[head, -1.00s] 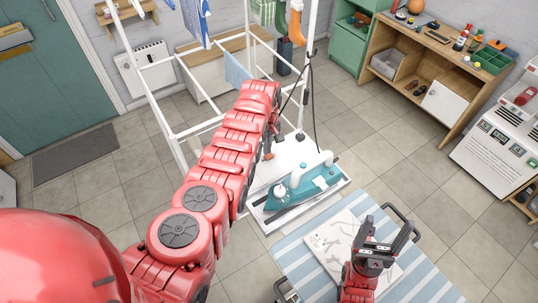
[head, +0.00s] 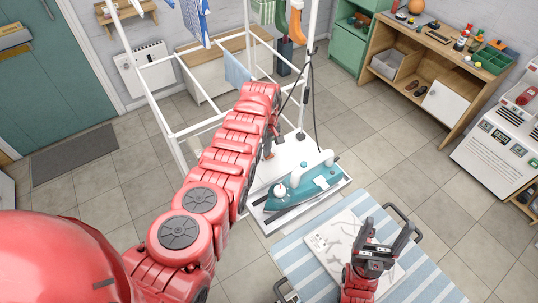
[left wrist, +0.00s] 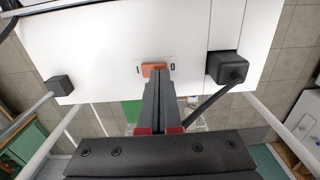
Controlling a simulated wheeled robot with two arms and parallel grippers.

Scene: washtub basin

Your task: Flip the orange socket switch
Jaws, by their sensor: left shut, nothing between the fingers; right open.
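The orange socket switch (left wrist: 153,70) shows in the left wrist view, set in a white panel (left wrist: 100,45) between an "I" mark and a "0" mark. My left gripper (left wrist: 157,76) is shut and empty, with its fingertips right at the lower edge of the switch and covering part of it. I cannot tell whether they touch it. In the head view the switch is hidden by my left arm. My right gripper (head: 388,238) is open and empty above the striped ironing surface at the lower right.
A black plug (left wrist: 228,67) with a cable sits right of the switch, and a dark block (left wrist: 60,86) sits left. A teal iron (head: 305,187) stands on a white board near my left arm. A white drying rack (head: 190,128) stands behind.

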